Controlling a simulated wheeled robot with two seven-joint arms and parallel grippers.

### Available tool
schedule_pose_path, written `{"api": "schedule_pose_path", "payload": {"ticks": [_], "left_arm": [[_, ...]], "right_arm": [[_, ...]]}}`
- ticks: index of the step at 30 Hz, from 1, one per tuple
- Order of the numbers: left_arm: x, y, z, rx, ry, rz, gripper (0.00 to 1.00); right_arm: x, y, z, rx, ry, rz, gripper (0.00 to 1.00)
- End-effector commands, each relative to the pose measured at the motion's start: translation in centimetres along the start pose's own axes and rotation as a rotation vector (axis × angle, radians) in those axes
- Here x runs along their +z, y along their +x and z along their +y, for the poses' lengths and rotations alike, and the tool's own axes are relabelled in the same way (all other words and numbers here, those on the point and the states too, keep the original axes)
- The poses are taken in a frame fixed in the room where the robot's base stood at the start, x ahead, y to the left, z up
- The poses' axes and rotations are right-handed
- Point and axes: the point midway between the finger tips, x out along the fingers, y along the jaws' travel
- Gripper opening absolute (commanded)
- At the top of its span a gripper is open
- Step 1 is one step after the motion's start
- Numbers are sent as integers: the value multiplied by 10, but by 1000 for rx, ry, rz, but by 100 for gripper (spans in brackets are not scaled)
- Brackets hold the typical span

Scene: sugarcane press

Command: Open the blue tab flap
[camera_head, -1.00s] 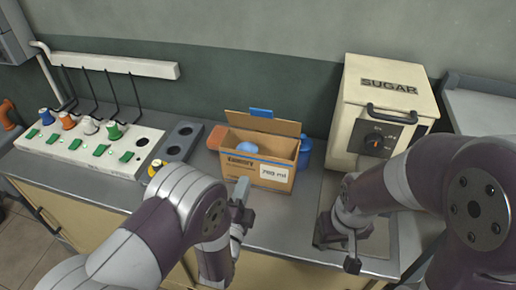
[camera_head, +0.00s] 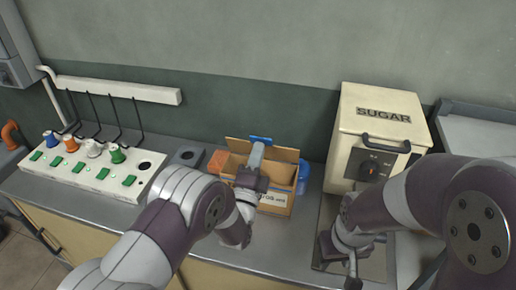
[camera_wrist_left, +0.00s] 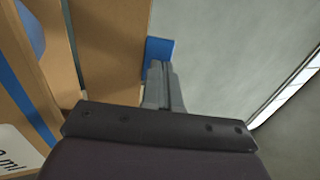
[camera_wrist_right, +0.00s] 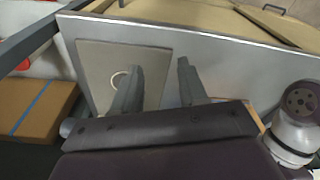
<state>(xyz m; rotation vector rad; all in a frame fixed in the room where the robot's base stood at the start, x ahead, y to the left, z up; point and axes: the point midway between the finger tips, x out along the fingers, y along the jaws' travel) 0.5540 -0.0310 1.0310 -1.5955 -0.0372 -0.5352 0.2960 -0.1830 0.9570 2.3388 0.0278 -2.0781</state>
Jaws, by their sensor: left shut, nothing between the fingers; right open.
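The cardboard box (camera_head: 276,202) stands on the counter in the head view. Its back flap stands up, with a blue tab (camera_head: 261,139) at the flap's top edge. My left gripper (camera_head: 257,152) is shut and empty in front of the flap, its tips close to the tab. In the left wrist view the shut fingers (camera_wrist_left: 160,70) overlap the blue tab (camera_wrist_left: 158,50); I cannot tell whether they touch it. My right gripper (camera_wrist_right: 160,75) is open and empty above the counter right of the box.
The cream sugar machine (camera_head: 378,135) stands right of the box. A white panel (camera_head: 95,168) with green switches and colored spools lies at the left. My left arm hides part of the box.

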Motion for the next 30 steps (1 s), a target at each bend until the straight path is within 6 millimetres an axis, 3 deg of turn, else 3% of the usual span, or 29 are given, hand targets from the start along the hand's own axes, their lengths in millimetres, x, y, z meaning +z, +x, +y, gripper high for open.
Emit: {"api": "schedule_pose_path", "payload": {"ticks": [13,20,24,30], "left_arm": [[0,7,-1,5,0,0,0],[0,35,-16,215,-1,-1,0],[0,44,0,271,0,0,0],[0,49,-4,271,0,0,0]], "right_arm": [[0,-4,0,0,0,0,43],[-6,-49,0,0,0,1,43],[-4,-33,0,0,0,0,43],[-4,-34,0,0,0,0,43]]}}
